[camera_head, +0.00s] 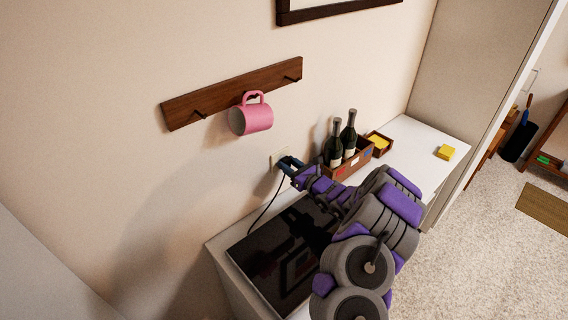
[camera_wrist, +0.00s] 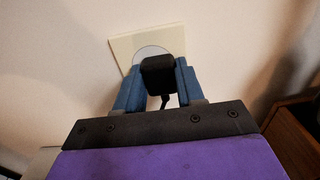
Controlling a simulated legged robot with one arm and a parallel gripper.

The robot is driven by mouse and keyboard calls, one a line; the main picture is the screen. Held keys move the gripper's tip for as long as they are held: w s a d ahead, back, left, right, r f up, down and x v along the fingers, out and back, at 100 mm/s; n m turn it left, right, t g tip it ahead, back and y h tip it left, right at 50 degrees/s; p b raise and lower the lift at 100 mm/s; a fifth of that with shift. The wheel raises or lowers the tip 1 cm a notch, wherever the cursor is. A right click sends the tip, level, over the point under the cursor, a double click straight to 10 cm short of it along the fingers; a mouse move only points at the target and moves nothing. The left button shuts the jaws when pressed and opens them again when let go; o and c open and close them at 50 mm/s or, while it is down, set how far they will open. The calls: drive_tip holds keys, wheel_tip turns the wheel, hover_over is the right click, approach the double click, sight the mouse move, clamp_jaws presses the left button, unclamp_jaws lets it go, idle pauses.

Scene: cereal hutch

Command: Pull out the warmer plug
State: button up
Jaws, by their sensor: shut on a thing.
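The warmer plug (camera_wrist: 158,76) is a black block with a cord hanging from its underside. It is between the two blue fingers of my gripper (camera_wrist: 157,86), which is shut on it. The plug is in front of the cream wall outlet (camera_wrist: 122,46) with its round grey face; I cannot tell whether its pins are still in. In the head view my gripper (camera_head: 289,165) is at the outlet (camera_head: 277,158), and the plug is mostly hidden there. The dark cord (camera_head: 265,208) runs down to the black warmer plate (camera_head: 270,254) on the white counter.
A wooden crate with two dark bottles (camera_head: 348,135) stands right of my gripper, close to the arm. A pink mug (camera_head: 252,118) hangs on a wall rack (camera_head: 190,104) above.

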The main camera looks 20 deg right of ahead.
drive_tip(key=shift+a, duration=0.1)
clamp_jaws()
drive_tip(key=shift+s, duration=0.1)
drive_tip(key=shift+p+v, duration=1.15)
drive_tip(key=shift+v, duration=1.75)
